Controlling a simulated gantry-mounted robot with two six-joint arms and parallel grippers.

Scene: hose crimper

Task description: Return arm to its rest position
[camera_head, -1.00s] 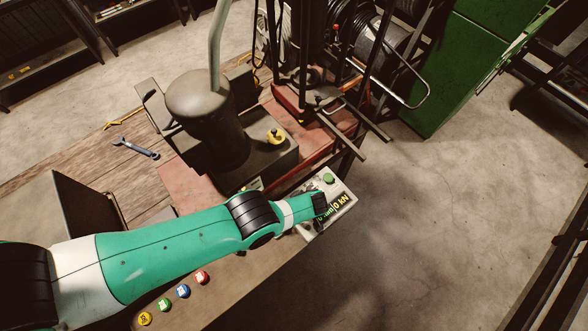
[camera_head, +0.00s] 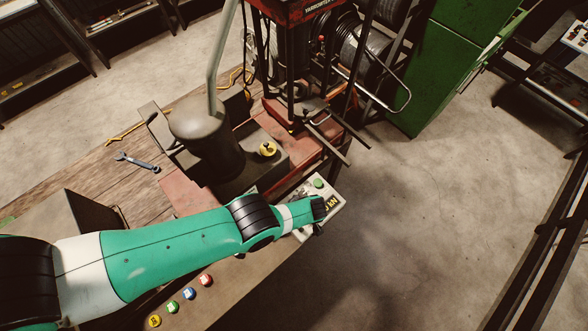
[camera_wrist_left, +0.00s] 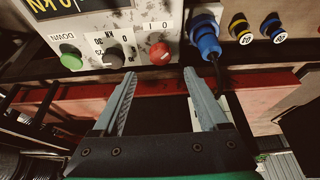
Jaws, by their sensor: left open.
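My left arm (camera_head: 170,245) is green and white and reaches in from the left in the head view. Its gripper (camera_head: 319,212) is at the grey control box (camera_head: 330,196), partly covering its display. In the left wrist view my left gripper (camera_wrist_left: 160,76) is open, with nothing between its two grey fingers. Past the fingertips is the control panel with a green DOWN button (camera_wrist_left: 69,54), a black dial (camera_wrist_left: 114,58) and a red knob (camera_wrist_left: 160,53). The fingertips appear below the red knob; contact cannot be told. My right gripper is not in view.
A dark press-like machine (camera_head: 207,140) with a yellow knob (camera_head: 267,149) stands on the bench behind the arm. A wrench (camera_head: 138,162) lies on the wood. Several coloured caps (camera_head: 189,293) line the front. A blue plug (camera_wrist_left: 206,42) with cable is beside the panel. Open floor (camera_head: 430,240) lies right.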

